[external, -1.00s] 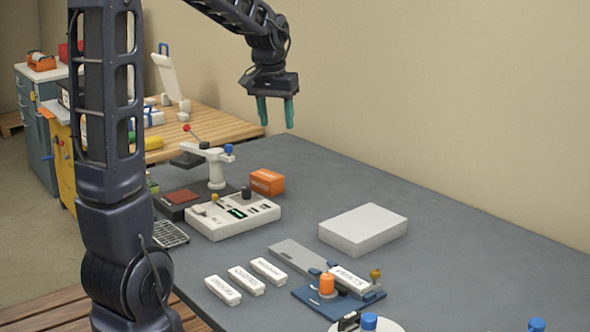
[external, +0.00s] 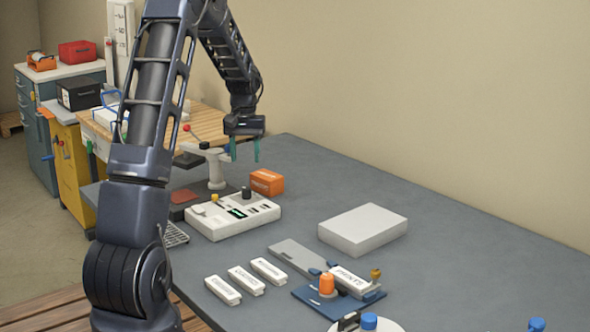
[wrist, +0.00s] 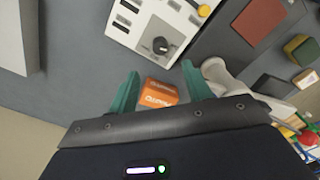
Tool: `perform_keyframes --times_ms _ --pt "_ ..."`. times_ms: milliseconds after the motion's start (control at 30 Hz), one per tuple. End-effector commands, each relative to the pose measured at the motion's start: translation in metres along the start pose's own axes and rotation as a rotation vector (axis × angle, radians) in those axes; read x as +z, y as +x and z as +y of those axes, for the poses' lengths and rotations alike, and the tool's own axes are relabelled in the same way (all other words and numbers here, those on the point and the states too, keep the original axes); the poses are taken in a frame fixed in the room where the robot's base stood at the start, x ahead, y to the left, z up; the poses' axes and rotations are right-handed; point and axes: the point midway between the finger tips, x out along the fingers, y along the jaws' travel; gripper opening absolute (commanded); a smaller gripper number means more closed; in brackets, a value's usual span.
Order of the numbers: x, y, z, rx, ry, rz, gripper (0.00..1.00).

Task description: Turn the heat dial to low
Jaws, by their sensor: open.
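The black heat dial (external: 246,193) sits on top of the white control box (external: 228,220) on the grey table. In the wrist view the dial (wrist: 160,45) is round and dark with a pale pointer mark, beside small printed marks too small to read. My gripper (external: 245,153) is above the table, over the back side of the box and apart from the dial. Its green fingers (wrist: 160,70) are open with nothing held. In the wrist view the dial appears just beyond the fingertips, roughly centred between them.
An orange box (external: 266,182) stands behind the control box and shows between my fingers in the wrist view (wrist: 158,93). A press with a white post (external: 216,170) stands close on the left. A yellow knob (external: 214,198) shares the control box. A pale block (external: 363,230) lies right.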

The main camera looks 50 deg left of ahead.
Motion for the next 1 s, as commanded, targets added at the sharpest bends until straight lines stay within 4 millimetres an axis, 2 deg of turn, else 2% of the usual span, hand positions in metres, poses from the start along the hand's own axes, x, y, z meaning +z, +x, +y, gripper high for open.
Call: perform_keyframes --times_ms 167,600,800,1000 --pt "0.000 0.015 -0.001 -0.001 -0.001 -0.002 0.49" --pt "0.000 0.086 0.000 0.000 0.001 -0.002 0.49" --pt "0.000 0.103 0.000 0.000 0.000 0.000 0.49" --pt "0.000 0.107 0.000 0.000 0.000 0.000 0.49"
